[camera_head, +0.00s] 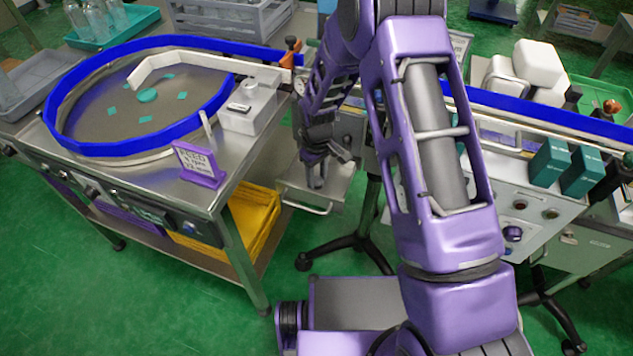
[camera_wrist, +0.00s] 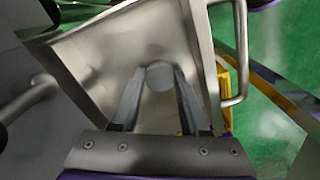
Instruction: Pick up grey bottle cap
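The grey bottle cap (camera_wrist: 160,76) shows in the wrist view as a small round grey disc over a shiny metal tray (camera_wrist: 110,60). My gripper (camera_wrist: 161,84) has one finger on each side of the cap, and the cap fills nearly all the gap between the fingertips. I cannot tell whether the fingers press on it or whether it rests on the tray. In the head view my gripper (camera_head: 317,180) points down into the small metal tray (camera_head: 335,195), and the cap cannot be made out there.
A steel table (camera_head: 200,190) with a blue-rimmed round feeder (camera_head: 60,105) stands left of the tray, with a purple-framed sign (camera_head: 199,163) on it. A yellow crate (camera_head: 255,215) sits on its lower shelf. A machine with knobs (camera_head: 520,210) stands right. The green floor (camera_head: 60,280) is clear at front left.

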